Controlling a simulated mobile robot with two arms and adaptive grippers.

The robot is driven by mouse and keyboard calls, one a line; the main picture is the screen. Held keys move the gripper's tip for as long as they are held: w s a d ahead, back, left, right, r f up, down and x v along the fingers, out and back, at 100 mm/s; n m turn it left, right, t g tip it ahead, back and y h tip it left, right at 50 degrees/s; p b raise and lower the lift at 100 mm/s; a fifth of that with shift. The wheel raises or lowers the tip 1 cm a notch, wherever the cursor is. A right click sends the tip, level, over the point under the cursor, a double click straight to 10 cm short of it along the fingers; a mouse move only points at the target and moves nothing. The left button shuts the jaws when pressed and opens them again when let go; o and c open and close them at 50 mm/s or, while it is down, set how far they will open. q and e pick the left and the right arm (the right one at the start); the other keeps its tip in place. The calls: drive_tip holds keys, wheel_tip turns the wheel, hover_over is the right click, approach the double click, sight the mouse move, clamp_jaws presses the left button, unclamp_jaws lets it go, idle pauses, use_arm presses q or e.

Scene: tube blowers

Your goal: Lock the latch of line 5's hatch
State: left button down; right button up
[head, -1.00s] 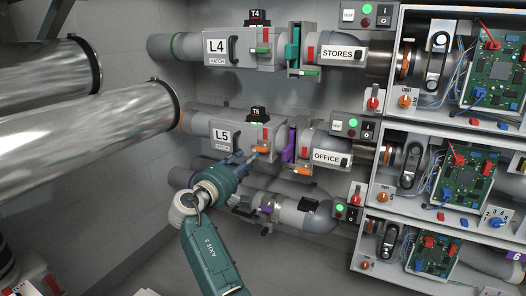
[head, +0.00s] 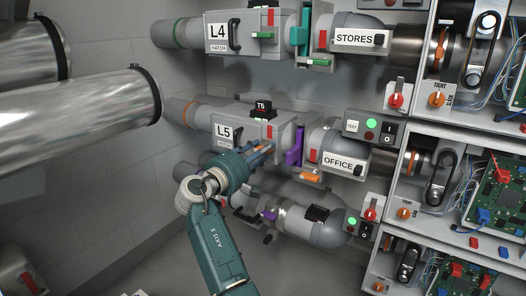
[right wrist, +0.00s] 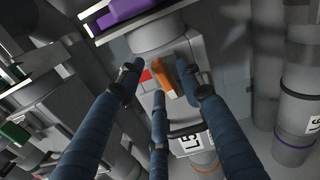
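Line 5's hatch (head: 228,120) is a grey box labelled L5 with a dark handle, below the L4 hatch; its label shows upside down in the right wrist view (right wrist: 190,143). On its right part is an orange latch lever (right wrist: 160,74), beside a red mark (right wrist: 145,76). My right gripper (head: 260,152) reaches up from below to the hatch front, and its fingers partly hide the lever in the head view. In the right wrist view the gripper (right wrist: 160,82) has its fingers spread around the lever, with gaps visible. Contact is not clear. My left gripper is out of view.
A purple gate (head: 295,146) and the OFFICE pipe (head: 340,143) are close to the right of the hatch. A lower pipe (head: 297,218) runs beneath my right gripper. The L4 hatch (head: 250,35) is above. Large shiny pipes (head: 85,125) fill the left.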

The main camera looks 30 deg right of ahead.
drive_tip(key=shift+c, duration=0.5)
clamp_jaws()
drive_tip(key=shift+m, duration=0.8)
drive_tip(key=shift+o, duration=0.5)
unclamp_jaws()
drive_tip(key=v, duration=0.7)
drive_tip(key=shift+a, duration=0.2)
drive_tip(key=shift+f, duration=0.1)
